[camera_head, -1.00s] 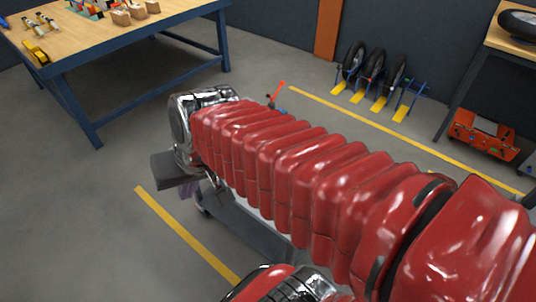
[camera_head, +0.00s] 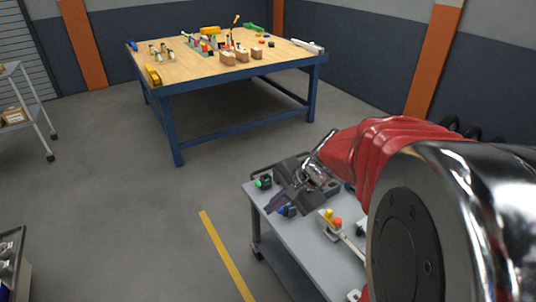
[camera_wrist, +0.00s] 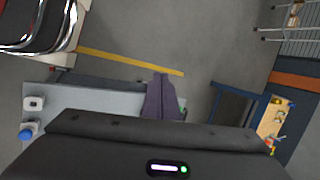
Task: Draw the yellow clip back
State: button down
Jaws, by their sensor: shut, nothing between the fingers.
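I cannot tell for sure which thing is the yellow clip. One yellow piece (camera_head: 152,74) sits at the left edge of the wooden workbench (camera_head: 185,68), and another yellow piece (camera_head: 210,30) lies at its back. My gripper (camera_head: 275,203) has dark purple fingers and hangs above the near left part of a grey bench (camera_head: 285,250), well apart from both yellow pieces. In the wrist view my gripper (camera_wrist: 161,97) is shut with nothing between its fingers.
The grey bench carries a green-topped part (camera_head: 264,182) and a block with yellow and red buttons (camera_head: 333,220). Wooden blocks (camera_head: 242,54) stand on the workbench. A shelf cart (camera_head: 20,110) stands at the far left. The floor between is clear.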

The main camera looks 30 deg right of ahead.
jog(key=w+d+f+m+t, duration=0.1)
jog(key=w+d+f+m, duration=0.1)
jog(key=d+f+m, duration=0.3)
jog(key=m+t+h, duration=0.3)
jog(key=m, duration=1.2)
send_near(330, 214)
jog(key=v, duration=0.5)
jog(key=shift+d+f, duration=0.2)
jog(key=shift+f, duration=0.1)
jog(key=shift+w+f, duration=0.1)
jog(key=shift+w, duration=0.05)
jog(key=x, duration=0.9)
jog(key=shift+w+a+f, duration=0.1)
jog(key=shift+w+f, duration=0.05)
jog(key=shift+w, duration=0.2)
